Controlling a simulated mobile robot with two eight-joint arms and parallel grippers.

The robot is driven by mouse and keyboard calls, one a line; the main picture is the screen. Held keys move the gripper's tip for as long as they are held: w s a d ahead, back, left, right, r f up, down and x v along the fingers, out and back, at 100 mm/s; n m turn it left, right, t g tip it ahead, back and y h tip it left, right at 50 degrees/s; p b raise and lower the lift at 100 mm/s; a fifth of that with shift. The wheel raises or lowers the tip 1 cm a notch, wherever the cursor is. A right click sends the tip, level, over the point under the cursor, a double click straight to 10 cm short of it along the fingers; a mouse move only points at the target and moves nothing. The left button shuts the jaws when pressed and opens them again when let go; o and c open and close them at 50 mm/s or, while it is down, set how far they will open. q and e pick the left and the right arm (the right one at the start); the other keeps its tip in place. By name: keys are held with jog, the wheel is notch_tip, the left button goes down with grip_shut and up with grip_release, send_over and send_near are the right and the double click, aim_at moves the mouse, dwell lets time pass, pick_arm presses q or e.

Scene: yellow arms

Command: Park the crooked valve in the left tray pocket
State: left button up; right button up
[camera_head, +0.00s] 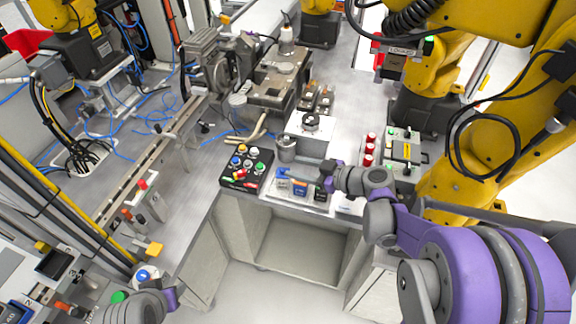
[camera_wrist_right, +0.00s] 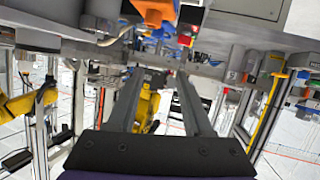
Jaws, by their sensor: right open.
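A small light tray (camera_head: 279,200) sits at the front edge of the bench in the head view, with several small blue, orange and dark pieces in it. A blue piece (camera_head: 283,174) lies at its left end. I cannot tell which piece is the crooked valve or how it is turned. My right gripper (camera_head: 317,178) is over the right part of the tray, reaching in from the right. In the right wrist view its two long fingers (camera_wrist_right: 157,74) stand apart with nothing gripped between them. An orange piece (camera_wrist_right: 153,12) shows beyond them at the top.
A black button box (camera_head: 246,168) stands left of the tray. A metal cup (camera_head: 287,147) and a white block (camera_head: 312,126) stand behind it. Red cylinders (camera_head: 370,150) and a grey box (camera_head: 404,146) are at the right. An open bay (camera_head: 290,250) lies below the bench edge.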

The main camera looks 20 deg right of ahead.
jog(key=s+a+f+m+g+h, duration=0.3)
jog(key=s+a+m+g+h, duration=0.15)
jog(key=s, duration=0.55)
jog(key=s+d+f+m+h, duration=0.1)
jog(key=s+d+m+h, duration=0.2)
jog(key=s, duration=0.7)
jog(key=shift+s+d+m+g+h, duration=0.15)
jog(key=shift+s+m+g+h, duration=0.25)
jog(key=shift+m+h, duration=0.45)
jog(key=shift+f, duration=0.1)
